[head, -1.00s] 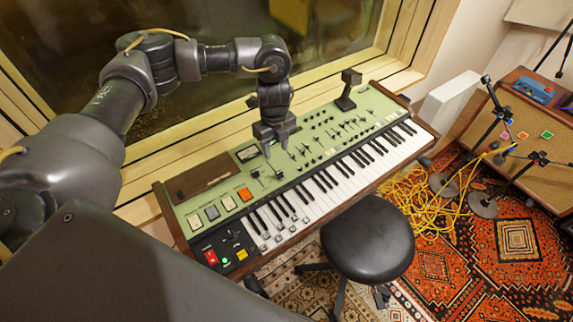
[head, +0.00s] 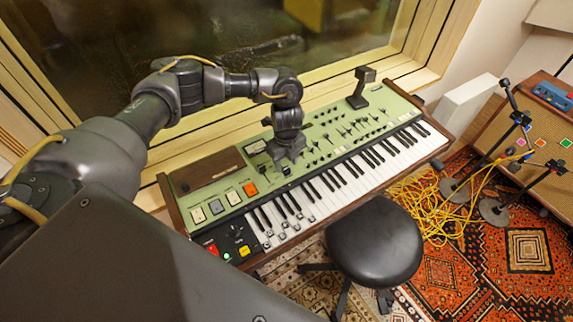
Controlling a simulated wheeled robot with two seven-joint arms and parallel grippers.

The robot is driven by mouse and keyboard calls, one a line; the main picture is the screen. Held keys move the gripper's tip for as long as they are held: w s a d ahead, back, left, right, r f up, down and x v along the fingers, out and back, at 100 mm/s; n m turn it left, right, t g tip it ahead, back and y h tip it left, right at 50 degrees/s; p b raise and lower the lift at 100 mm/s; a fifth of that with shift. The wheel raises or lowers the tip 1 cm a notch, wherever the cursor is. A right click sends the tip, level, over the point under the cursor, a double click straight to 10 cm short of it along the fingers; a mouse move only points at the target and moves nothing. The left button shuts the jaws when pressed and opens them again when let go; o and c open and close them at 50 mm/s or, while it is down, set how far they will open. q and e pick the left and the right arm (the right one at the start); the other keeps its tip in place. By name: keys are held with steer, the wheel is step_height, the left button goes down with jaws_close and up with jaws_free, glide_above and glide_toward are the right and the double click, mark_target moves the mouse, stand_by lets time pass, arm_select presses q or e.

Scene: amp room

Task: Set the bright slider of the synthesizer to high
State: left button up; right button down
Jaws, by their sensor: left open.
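The synthesizer (head: 208,180) has a green panel, wooden ends and a white keyboard, and stands below the window. Several small dark sliders (head: 346,131) sit on the panel's middle and right parts. I cannot read their labels, so I cannot tell which is the bright slider. My left gripper (head: 287,164) points down over the panel, left of its middle, with the fingertips at or close above the panel surface. It is open, and it hides the controls beneath it. I cannot tell whether it touches a slider. My right gripper is out of view.
A black stool (head: 374,238) stands in front of the keyboard. A dark stand-like object (head: 361,88) rises from the panel's back right. The window frame is close behind my arm.

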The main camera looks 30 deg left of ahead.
mark_target(286, 171)
arm_select(q)
steer(key=shift+f, duration=1.15)
jaws_close()
